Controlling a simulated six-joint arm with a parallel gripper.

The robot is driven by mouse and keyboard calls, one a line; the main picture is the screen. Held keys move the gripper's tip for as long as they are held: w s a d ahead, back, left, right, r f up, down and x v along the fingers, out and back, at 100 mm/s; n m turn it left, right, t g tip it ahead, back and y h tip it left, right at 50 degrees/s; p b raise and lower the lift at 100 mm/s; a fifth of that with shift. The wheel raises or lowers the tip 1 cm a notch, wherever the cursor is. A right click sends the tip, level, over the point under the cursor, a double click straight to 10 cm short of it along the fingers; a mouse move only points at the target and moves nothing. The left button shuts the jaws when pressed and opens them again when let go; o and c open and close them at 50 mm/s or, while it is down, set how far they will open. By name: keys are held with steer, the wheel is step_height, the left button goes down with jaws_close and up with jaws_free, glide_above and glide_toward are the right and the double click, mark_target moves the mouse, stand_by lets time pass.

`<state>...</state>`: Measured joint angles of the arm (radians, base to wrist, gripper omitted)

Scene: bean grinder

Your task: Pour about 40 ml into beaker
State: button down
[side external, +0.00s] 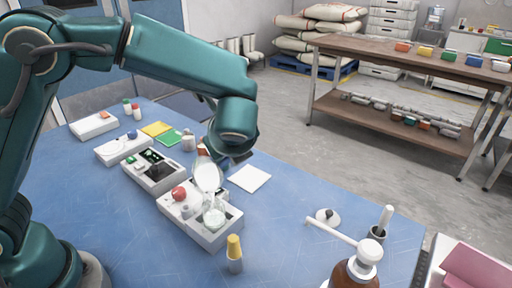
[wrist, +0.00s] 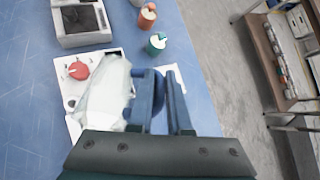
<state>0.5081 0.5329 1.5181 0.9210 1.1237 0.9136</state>
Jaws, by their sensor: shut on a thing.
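My gripper (side external: 232,160) is shut on a clear glass vessel (side external: 207,174) with whitish contents. The vessel is held tilted, above a clear beaker (side external: 214,217). The beaker stands on a white device (side external: 205,236) and looks pale inside. A pale, thin streak shows between vessel and beaker, but it is too small to tell for certain that liquid is running. In the wrist view, the held vessel (wrist: 104,92) lies left of my gripper's fingers (wrist: 162,82) and hides the beaker. No liquid level or scale reading is legible.
A red round object (side external: 179,194) is beside the beaker. A yellow-capped bottle (side external: 234,254) stands in front, and a brown bottle (side external: 356,272) stands at the front right. A white square sheet (side external: 250,178) lies behind.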

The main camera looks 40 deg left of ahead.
steer(key=shift+d+r+p, duration=0.1)
steer(key=shift+r+p, duration=0.1)
steer(key=shift+p, duration=0.1)
steer(key=shift+w+a+f+h, duration=0.1)
steer(key=shift+a+f+h, duration=0.2)
steer(key=shift+a, duration=0.15)
steer(key=shift+w+a+f+g+h, duration=0.2)
steer(key=shift+f+g+h, duration=0.1)
steer(key=shift+g+h, duration=0.2)
steer(key=shift+f+h, duration=0.3)
steer(key=shift+h, duration=0.2)
steer(key=shift+r+g, duration=0.1)
steer(key=shift+g, duration=0.2)
